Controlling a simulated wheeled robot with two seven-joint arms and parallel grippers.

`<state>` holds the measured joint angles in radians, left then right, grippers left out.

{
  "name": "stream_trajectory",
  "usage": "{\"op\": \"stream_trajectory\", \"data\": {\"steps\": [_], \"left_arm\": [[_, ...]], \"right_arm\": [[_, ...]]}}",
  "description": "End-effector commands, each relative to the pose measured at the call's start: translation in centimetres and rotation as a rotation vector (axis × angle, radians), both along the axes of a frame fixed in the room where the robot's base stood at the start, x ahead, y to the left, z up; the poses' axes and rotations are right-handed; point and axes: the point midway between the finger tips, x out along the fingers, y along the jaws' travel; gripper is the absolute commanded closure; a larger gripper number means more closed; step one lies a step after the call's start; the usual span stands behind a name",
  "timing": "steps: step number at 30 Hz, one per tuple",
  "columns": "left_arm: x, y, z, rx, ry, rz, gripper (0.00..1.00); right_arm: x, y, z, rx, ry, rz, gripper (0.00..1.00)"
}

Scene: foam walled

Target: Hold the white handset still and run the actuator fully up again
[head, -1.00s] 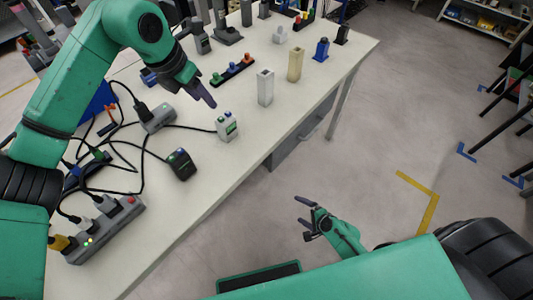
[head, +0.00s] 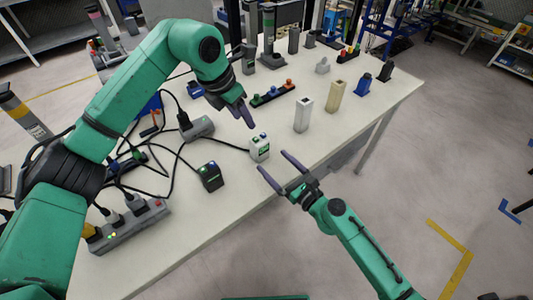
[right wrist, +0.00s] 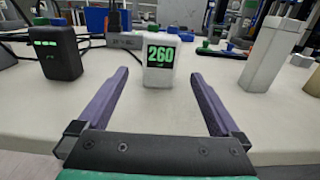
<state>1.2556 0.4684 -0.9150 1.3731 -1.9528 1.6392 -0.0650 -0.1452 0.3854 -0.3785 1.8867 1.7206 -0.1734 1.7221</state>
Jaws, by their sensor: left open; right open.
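In the right wrist view the white handset (right wrist: 160,62) shows a green "260" display, centred beyond my finger tips. My right gripper (head: 273,162) is open and empty, its fingers pointing at the handset from the front, apart from it. My left gripper (head: 242,110) is open, above the table just behind and left of the handset. Grey columns (head: 268,35) stand at the back; I cannot tell which is the actuator.
A black handset (head: 210,177) with green lights stands to the left. Power strips (head: 130,225) and loose cables cover the left of the table. A white block (head: 303,115) and a beige block (head: 335,96) stand to the right. A button bar (head: 272,94) lies behind.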

Motion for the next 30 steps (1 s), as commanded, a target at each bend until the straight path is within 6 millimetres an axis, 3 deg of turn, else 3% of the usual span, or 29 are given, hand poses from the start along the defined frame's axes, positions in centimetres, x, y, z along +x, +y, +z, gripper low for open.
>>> {"op": "stream_trajectory", "data": {"steps": [7,18,24,26,30], "left_arm": [[0.0,0.0,0.0,0.0,0.0,0.0,0.5],[0.0,0.0,0.0,0.0,0.0,0.0,0.5],[0.0,0.0,0.0,0.0,0.0,0.0,0.5],[0.0,0.0,0.0,0.0,0.0,0.0,0.5],[0.0,0.0,0.0,0.0,0.0,0.0,1.0]], "right_arm": [[4.3,3.0,0.1,0.0,-0.003,-0.001,0.0],[5.2,3.8,0.0,-0.002,0.0,-0.001,0.0],[5.2,3.8,0.0,-0.002,0.0,-0.001,0.77],[5.2,3.7,0.0,-0.002,0.0,-0.001,0.96],[5.2,3.7,0.0,-0.002,0.0,-0.001,0.96]]}}
